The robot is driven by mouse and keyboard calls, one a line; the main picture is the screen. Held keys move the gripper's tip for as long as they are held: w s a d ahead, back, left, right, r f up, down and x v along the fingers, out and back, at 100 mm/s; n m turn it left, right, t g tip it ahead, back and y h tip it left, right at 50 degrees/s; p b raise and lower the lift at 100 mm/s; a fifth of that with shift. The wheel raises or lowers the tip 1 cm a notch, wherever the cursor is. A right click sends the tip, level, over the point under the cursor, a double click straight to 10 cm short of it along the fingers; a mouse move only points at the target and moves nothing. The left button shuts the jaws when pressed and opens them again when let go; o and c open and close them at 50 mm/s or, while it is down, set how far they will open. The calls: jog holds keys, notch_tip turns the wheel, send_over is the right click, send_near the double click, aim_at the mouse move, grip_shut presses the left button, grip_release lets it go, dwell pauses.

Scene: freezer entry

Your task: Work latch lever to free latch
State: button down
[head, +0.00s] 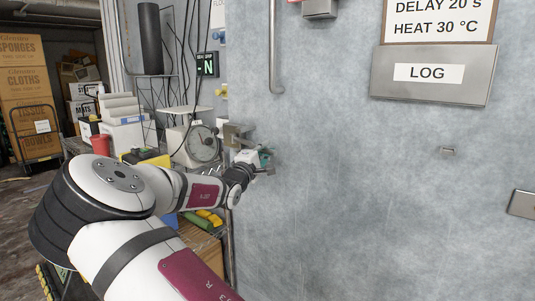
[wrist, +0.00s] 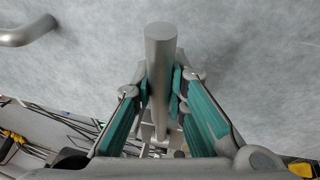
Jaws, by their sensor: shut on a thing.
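The latch lever (wrist: 160,48) is a grey metal round bar in the wrist view, its blunt end towards the top. My gripper (wrist: 162,92) has its teal fingers on both sides of the bar and is shut on it. In the head view my gripper (head: 262,160) is at the left edge of the grey freezer door (head: 340,190), just below the metal latch body (head: 236,134). The lever is mostly hidden there by my gripper. I cannot tell whether the latch is free.
A vertical pull handle (head: 273,50) is on the door above my gripper, and its end shows in the wrist view (wrist: 28,34). A LOG holder (head: 480,90) is at upper right. Left of the door, a shelf holds a dial scale (head: 200,142). The door's middle is clear.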

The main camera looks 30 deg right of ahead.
jog(key=shift+w+a+m+g+h, duration=0.1)
jog(key=shift+a+m+g+h, duration=0.4)
jog(key=shift+a+g, duration=0.55)
jog(key=shift+w+a+m+g+h, duration=0.1)
jog(key=shift+a+m+g+h, duration=0.2)
jog(key=shift+a+m+g, duration=0.5)
jog(key=shift+a, duration=0.4)
jog(key=c, duration=1.6)
grip_release()
jog(key=shift+f, duration=0.1)
jog(key=shift+o, duration=0.2)
jog(key=shift+d, duration=0.1)
jog(key=v, duration=1.2)
